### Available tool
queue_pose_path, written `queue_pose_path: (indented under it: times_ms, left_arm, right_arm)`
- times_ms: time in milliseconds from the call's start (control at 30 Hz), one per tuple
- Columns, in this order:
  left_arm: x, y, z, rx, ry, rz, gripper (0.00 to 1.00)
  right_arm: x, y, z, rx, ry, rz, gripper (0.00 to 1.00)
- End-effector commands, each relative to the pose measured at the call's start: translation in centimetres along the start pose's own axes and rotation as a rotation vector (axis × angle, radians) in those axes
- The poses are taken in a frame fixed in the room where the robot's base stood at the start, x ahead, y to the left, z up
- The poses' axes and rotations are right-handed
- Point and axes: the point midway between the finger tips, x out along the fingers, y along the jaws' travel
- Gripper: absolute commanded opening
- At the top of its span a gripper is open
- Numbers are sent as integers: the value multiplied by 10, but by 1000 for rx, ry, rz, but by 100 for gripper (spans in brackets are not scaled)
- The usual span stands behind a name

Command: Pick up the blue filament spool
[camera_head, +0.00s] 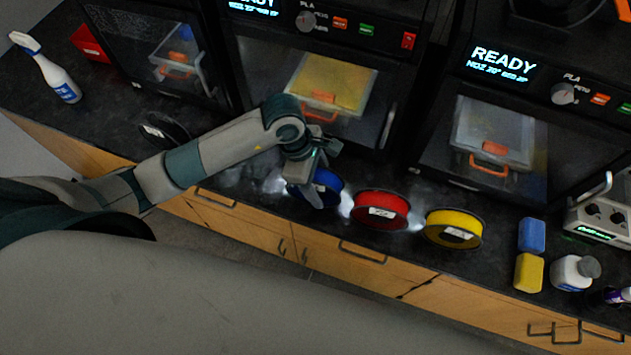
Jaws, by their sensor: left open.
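The blue filament spool (329,185) lies on the black counter, left of the red spool. My left arm comes in from the left. Its gripper (313,195) is open and over the left part of the blue spool, which it partly covers. I cannot tell whether the fingers touch the spool or hang just above it. My right gripper is not in view.
A red spool (381,209) and a yellow spool (454,228) lie to the right. A black spool (164,131) lies left, behind my arm. Printers with display panels (500,62) stand behind. Sponges (531,236) and a white bottle (574,272) are at right.

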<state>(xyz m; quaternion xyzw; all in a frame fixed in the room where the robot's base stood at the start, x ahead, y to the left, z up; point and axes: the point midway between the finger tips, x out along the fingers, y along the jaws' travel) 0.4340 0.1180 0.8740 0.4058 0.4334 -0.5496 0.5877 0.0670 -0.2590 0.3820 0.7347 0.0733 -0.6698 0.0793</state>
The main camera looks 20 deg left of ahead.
Motion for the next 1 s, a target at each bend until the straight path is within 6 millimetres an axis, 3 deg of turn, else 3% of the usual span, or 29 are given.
queue_pose_path:
  times_ms: [433, 667, 1000]
  left_arm:
    - [0, 0, 0, 0, 0, 0, 57]
    - [0, 0, 0, 1, 0, 0, 2]
    - [-2, 0, 1, 2, -1, 1, 2]
  right_arm:
    - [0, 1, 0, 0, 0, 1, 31]
    - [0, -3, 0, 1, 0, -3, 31]
    - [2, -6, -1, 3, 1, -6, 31]
